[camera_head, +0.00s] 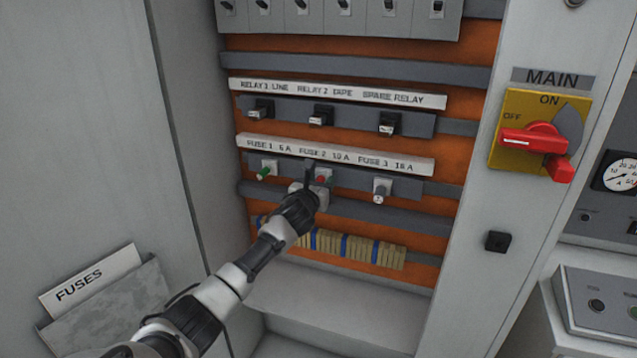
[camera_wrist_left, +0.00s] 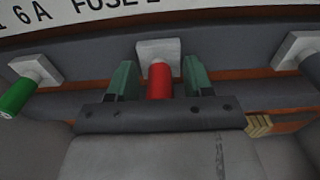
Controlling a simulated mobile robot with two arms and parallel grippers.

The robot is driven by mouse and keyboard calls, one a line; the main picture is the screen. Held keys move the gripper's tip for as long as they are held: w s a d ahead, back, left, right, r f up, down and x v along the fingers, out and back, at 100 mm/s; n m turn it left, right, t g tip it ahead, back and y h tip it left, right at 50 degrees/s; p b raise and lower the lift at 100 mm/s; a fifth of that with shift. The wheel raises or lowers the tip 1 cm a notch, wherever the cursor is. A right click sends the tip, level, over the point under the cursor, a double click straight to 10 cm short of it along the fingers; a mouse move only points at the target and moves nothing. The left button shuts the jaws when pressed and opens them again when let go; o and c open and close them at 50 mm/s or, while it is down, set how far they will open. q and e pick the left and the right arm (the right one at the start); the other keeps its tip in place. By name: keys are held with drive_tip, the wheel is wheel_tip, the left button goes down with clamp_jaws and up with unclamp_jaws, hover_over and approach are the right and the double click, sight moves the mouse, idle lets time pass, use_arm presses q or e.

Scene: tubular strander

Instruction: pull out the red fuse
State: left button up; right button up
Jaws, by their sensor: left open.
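The red fuse (camera_wrist_left: 159,82) sits in its pale square holder (camera_wrist_left: 157,50) in the left wrist view, between the two fingers of my left gripper (camera_wrist_left: 159,80). The fingers are open, with a gap showing on each side of the fuse. My right gripper is not in view.
A green fuse (camera_head: 264,171) is to the left and a grey fuse (camera_head: 381,191) to the right. Relays (camera_head: 320,115) stand above, tan terminal blocks (camera_head: 360,249) below. A red main switch (camera_head: 535,138) is on the right, a "FUSES" pocket (camera_head: 105,310) at lower left.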

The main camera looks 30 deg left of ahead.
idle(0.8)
use_arm(q)
clamp_jaws()
drive_tip(key=shift+s+p, duration=0.15)
drive_tip(key=shift+p, duration=0.25)
drive_tip(key=shift+p+v, duration=1.3)
drive_tip(key=shift+v, duration=1.6)
